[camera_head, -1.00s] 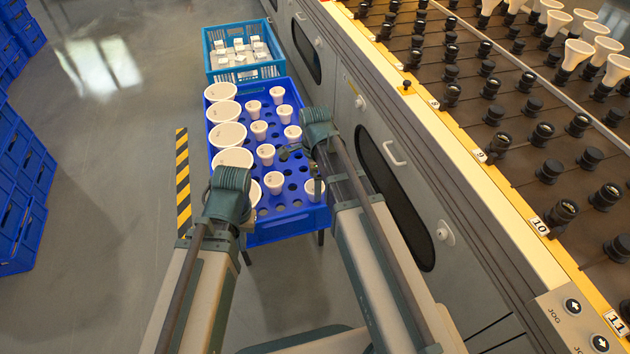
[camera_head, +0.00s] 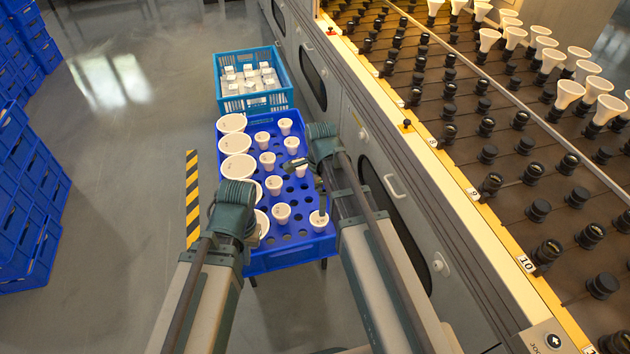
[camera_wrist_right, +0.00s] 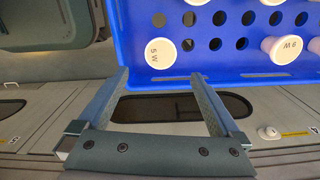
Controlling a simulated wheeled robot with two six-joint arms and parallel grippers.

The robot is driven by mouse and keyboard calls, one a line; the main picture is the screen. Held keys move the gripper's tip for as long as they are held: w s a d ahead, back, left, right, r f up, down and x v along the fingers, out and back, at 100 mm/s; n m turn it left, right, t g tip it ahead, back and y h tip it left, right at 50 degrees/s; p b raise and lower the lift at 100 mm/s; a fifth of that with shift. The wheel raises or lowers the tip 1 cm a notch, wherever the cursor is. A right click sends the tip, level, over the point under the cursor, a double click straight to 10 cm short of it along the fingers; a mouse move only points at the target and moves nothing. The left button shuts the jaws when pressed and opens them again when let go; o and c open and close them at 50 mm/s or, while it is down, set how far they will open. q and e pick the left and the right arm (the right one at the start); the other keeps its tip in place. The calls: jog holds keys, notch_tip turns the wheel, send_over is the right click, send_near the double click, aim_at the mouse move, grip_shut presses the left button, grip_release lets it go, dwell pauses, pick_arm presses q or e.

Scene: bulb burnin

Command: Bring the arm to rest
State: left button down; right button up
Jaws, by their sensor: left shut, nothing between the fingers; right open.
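My left arm comes in from the lower left in the head view. Its gripper (camera_head: 251,238) is shut and empty, mostly hidden by its own wrist, by the near left edge of the blue tray. My right arm reaches over the tray's right side. In the right wrist view, my right gripper (camera_wrist_right: 160,80) is open, with nothing between its fingers. The blue tray (camera_wrist_right: 135,50) lies beyond the fingertips there, with a white bulb marked 5W (camera_wrist_right: 162,53) near its edge.
The blue tray (camera_head: 290,259) holds several white bulbs, large at left and smaller at right. A light blue crate (camera_head: 256,103) with small white boxes stands behind it. A grey machine with rows of black sockets (camera_head: 540,210) runs along the right. Open floor lies left, before stacked blue crates (camera_head: 30,210).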

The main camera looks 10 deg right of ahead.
jog(key=s+n, duration=0.8)
jog(key=n, duration=1.1)
jog(key=s+a+r+n+p, duration=0.1)
jog(key=s+a+r+p, duration=0.1)
jog(key=r+p, duration=0.5)
jog(key=s+a+r+n+p, duration=0.1)
jog(key=s+a+r+p, duration=0.1)
jog(key=a+r+p, duration=0.3)
jog(key=s+a+r+n+h+p, duration=0.1)
jog(key=s+a+r+n+p, duration=0.1)
jog(key=r+p, duration=0.7)
jog(key=shift+s+a, duration=0.15)
jog(key=shift+a, duration=0.65)
